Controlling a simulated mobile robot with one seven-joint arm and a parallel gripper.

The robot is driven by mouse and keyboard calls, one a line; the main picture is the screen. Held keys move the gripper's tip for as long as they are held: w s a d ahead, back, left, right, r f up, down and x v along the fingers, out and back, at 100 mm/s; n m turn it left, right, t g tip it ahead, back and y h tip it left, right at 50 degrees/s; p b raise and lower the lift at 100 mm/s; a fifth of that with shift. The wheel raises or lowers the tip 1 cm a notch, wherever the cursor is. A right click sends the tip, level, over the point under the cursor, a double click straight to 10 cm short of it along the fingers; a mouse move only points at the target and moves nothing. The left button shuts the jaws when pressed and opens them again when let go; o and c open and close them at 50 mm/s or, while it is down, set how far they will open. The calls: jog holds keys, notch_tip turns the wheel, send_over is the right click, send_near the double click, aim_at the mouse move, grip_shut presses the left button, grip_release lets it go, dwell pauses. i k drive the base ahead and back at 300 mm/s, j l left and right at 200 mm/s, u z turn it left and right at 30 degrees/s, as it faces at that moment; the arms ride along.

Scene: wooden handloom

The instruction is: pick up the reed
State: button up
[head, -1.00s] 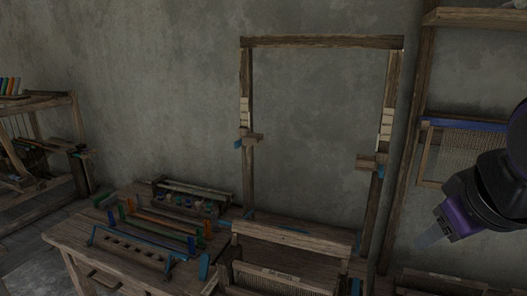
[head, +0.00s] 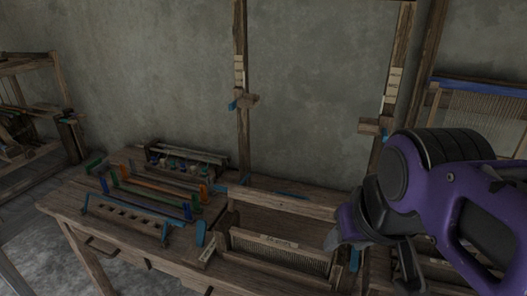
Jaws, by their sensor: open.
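A comb-like wooden frame with fine upright teeth, which looks like the reed (head: 278,254), sits low at the front of the loom. A pale label is on its top bar, too small to read. My gripper (head: 352,243), at the end of my purple and black arm, is at the lower right. In the picture it is just right of the reed's right end and appears apart from it. The jaws are open with nothing seen between them. The gripper hides part of the loom's right side.
The loom's upright posts (head: 241,100) rise behind. A wooden table (head: 70,205) on the left holds several coloured bars and a rack (head: 180,160). A blue-topped toothed frame (head: 480,105) stands at the right against the wall. A small label block (head: 207,252) is left of the reed.

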aim_at(243, 235)
jog(key=j+z, duration=0.25)
jog(key=j, duration=0.2)
jog(key=j+z, duration=0.5)
jog(key=j, duration=0.35)
jog(key=i, duration=0.05)
